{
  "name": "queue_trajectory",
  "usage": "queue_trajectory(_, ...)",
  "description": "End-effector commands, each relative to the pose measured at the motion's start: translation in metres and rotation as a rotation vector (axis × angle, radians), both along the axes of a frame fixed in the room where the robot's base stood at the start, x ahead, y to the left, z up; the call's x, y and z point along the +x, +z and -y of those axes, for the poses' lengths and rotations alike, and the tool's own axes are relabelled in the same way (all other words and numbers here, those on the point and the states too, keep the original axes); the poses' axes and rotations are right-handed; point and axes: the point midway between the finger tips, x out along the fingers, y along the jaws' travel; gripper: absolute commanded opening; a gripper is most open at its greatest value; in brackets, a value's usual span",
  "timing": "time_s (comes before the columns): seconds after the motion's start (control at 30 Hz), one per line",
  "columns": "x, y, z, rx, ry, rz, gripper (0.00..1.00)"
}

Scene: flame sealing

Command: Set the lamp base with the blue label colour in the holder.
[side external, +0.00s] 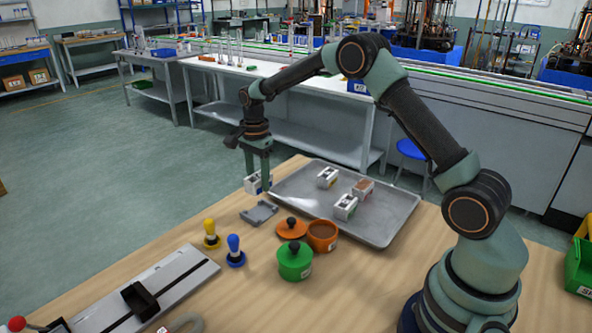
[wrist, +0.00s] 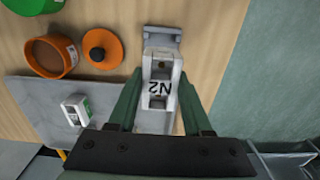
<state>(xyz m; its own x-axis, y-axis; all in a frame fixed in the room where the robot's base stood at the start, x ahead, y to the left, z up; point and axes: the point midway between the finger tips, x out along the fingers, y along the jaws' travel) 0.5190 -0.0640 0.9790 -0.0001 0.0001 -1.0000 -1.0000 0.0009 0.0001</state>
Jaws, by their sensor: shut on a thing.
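My gripper (side external: 258,172) is shut on a white lamp base (side external: 252,184) with a blue label, at the tray's far left corner. In the wrist view the lamp base (wrist: 159,72) sits between the two green fingers and bears the mark N2. The grey holder (side external: 260,213) lies on the table, nearer the camera than the held base, and looks empty. In the wrist view the holder (wrist: 162,36) shows just beyond the base, partly hidden by it. I cannot tell the exact height of the base above the table.
A metal tray (side external: 385,233) holds three other white lamp bases, one with a green label (side external: 345,207). Near the holder stand an orange pot (side external: 322,236), its lid (side external: 291,230), a green pot (side external: 295,262), and yellow (side external: 211,233) and blue (side external: 235,252) handled tools.

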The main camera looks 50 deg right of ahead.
Motion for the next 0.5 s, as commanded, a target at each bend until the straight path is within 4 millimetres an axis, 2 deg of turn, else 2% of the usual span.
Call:
queue_trajectory(0.1,0.001,-0.006,-0.005,0.0,0.002,0.001,0.0)
queue_trajectory(0.5,0.0,-0.031,-0.004,0.0,0.001,-0.002,0.0)
